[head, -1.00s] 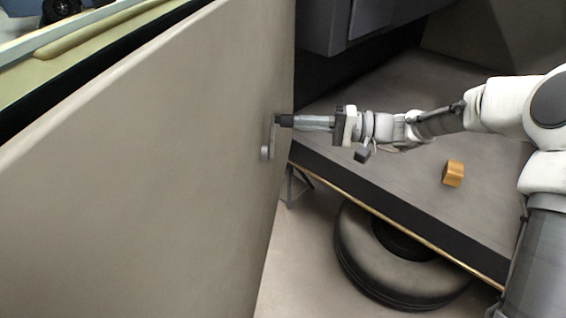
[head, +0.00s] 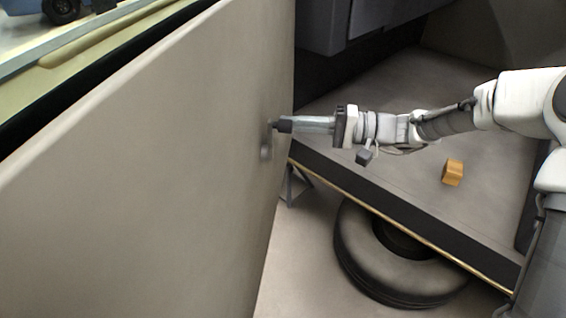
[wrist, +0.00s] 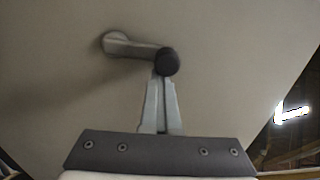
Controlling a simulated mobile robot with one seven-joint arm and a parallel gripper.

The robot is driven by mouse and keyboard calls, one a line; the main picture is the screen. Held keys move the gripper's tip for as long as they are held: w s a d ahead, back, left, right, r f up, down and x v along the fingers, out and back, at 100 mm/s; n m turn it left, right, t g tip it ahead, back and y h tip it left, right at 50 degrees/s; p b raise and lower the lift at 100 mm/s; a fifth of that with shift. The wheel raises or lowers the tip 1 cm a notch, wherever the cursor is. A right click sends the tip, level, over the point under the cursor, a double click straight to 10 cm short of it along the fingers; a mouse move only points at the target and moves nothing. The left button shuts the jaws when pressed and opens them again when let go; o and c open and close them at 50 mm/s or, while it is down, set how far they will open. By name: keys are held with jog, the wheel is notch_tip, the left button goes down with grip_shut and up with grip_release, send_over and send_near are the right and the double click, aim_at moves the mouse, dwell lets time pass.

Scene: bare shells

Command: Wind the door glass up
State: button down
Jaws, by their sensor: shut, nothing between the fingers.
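The grey door panel (head: 140,150) fills the left of the head view. A window crank is on it: a short pale arm (wrist: 130,46) runs from its pivot at the left to a dark round knob (wrist: 167,62) at the right in the wrist view. In the head view the crank (head: 266,150) is small and blurred beside the panel's right edge. My gripper (head: 282,124) reaches in from the right; its fingers (wrist: 160,82) are together with nothing between them, tips at the knob's lower edge. I cannot tell if they touch it. I cannot clearly make out the door glass.
A dark slot and a green sill (head: 80,50) run along the door's top. An orange block (head: 453,172) lies on the grey floor platform (head: 400,120) at the right. A tire (head: 400,270) lies under the platform's edge.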

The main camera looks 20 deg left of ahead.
jog(key=shift+a+r, duration=0.1)
jog(key=shift+r, duration=0.05)
jog(key=w+v, duration=0.1)
jog(key=v, duration=0.8)
jog(key=shift+p, duration=0.4)
dwell(0.5)
jog(key=s+f+h, duration=0.1)
jog(key=s+h, duration=0.4)
jog(key=s, duration=0.1)
jog(key=s+d+r+m+t+h, duration=0.1)
jog(key=s+d+t+h, duration=0.45)
jog(key=s+d, duration=0.4)
jog(key=s+d+r+m+t+h, duration=0.15)
jog(key=s+d+t+h, duration=0.4)
jog(key=d, duration=0.75)
notch_tip(320, 180, up, 17)
jog(key=s+g+h+p, duration=0.1)
jog(key=p, duration=1.5)
jog(key=shift+s+f+g+h, duration=0.25)
jog(key=shift+s+g+h, duration=0.05)
jog(key=shift+s, duration=0.05)
